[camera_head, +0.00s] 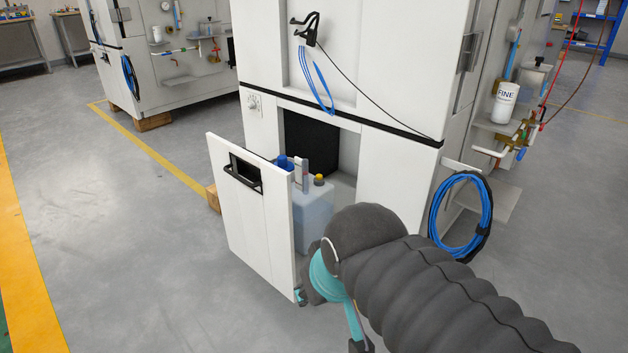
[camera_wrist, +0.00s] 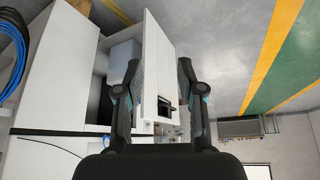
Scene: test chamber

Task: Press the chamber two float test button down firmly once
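A white chamber (camera_head: 395,190) stands in the middle of the head view with its lower front pulled open. Behind the open white front panel (camera_head: 250,205) stands a translucent canister (camera_head: 314,218) with a blue cap (camera_head: 284,162), an upright white piece and a small yellow-topped part (camera_head: 319,180). I cannot tell whether this yellow part is the float test button; no label is readable. My gripper (camera_wrist: 158,64) is open and empty in the wrist view, its fingers apart with the open panel (camera_wrist: 158,45) seen between them.
A blue hose coil (camera_head: 461,215) hangs on the chamber's right side. A blue cable bundle (camera_head: 316,80) hangs on its front. Another chamber (camera_head: 175,85) stands at back left. The grey floor left of the panel is clear.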

